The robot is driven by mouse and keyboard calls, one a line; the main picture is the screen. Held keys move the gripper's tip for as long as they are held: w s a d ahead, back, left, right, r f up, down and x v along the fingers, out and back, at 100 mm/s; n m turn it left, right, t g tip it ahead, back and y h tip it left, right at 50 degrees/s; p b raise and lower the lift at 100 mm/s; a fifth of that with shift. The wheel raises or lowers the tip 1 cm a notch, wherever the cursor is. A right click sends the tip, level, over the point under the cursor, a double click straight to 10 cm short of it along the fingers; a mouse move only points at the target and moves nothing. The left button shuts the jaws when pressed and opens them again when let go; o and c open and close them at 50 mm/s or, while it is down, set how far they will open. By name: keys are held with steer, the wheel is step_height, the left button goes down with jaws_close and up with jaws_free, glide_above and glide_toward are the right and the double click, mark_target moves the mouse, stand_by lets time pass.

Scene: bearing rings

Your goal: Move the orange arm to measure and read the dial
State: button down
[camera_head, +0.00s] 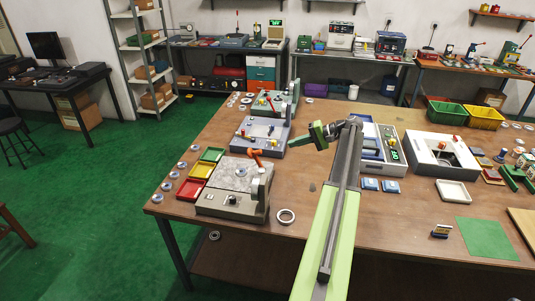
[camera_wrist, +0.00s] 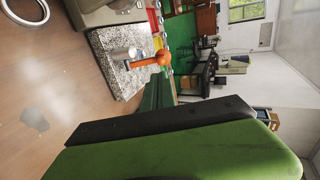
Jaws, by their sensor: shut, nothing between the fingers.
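The orange arm (camera_head: 254,154) sticks up over the granite plate (camera_head: 233,176) of a grey measuring fixture (camera_head: 225,207) at the table's front left. In the wrist view the orange arm (camera_wrist: 150,61) ends in a round knob and joins a metal cylinder (camera_wrist: 124,54) above the speckled plate (camera_wrist: 105,42). The dial's face cannot be made out in either view. My gripper (camera_head: 318,135), green and black, is shut and empty, up and to the right of the orange arm and apart from it. Its green finger fills the bottom of the wrist view.
A bearing ring (camera_head: 286,216) lies right of the fixture. Green, yellow and red trays (camera_head: 190,190) and several rings line its left side. A blue-grey fixture (camera_head: 262,139) stands behind it. A white instrument (camera_head: 385,150) stands right of my arm.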

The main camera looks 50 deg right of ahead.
steer(key=shift+s+d+r, duration=0.2)
steer(key=shift+s+d, duration=0.3)
steer(key=shift+d, duration=0.15)
steer(key=b, duration=0.6)
glide_toward(261, 151)
steer(key=x, duration=0.7)
steer(key=shift+d+f, duration=0.15)
steer(key=shift+d, duration=0.05)
